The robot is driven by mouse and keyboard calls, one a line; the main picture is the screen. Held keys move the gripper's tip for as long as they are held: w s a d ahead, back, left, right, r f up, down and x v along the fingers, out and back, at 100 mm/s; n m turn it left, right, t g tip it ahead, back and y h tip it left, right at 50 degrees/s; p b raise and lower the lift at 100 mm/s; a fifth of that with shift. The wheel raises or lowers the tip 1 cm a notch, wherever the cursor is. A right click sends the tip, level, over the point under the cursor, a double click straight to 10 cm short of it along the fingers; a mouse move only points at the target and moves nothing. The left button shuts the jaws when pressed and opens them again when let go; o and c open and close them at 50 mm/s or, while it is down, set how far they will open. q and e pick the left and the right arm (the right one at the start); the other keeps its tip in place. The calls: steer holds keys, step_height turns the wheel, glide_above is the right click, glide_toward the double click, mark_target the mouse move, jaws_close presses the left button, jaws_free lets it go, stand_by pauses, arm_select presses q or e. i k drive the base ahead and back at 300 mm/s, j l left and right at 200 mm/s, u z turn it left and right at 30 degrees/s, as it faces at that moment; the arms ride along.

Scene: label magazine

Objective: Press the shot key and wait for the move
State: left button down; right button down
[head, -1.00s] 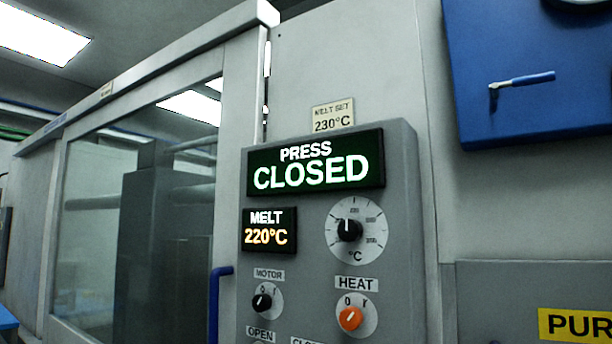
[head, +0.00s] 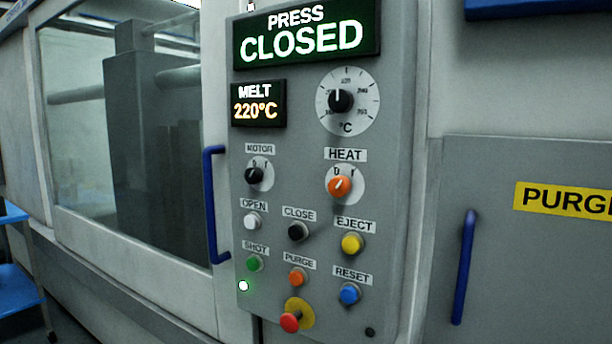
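The shot key is a small green button (head: 254,263) under the label SHOT, low on the left of the grey control panel (head: 400,200). A lit white lamp (head: 243,286) with a green glow is just below it. The press display (head: 307,35) reads PRESS CLOSED in green and white. The melt display (head: 258,103) reads 220°C. Neither of my grippers is in view, and nothing touches the shot key.
Close by are the orange purge button (head: 297,278), white open button (head: 252,221), black close button (head: 298,231), yellow eject button (head: 352,243), blue reset button (head: 349,293) and red stop knob (head: 290,322). Blue handles flank the panel, left (head: 210,205) and right (head: 464,268).

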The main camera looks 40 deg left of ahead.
mark_target(252, 264)
steer(key=u, duration=1.45)
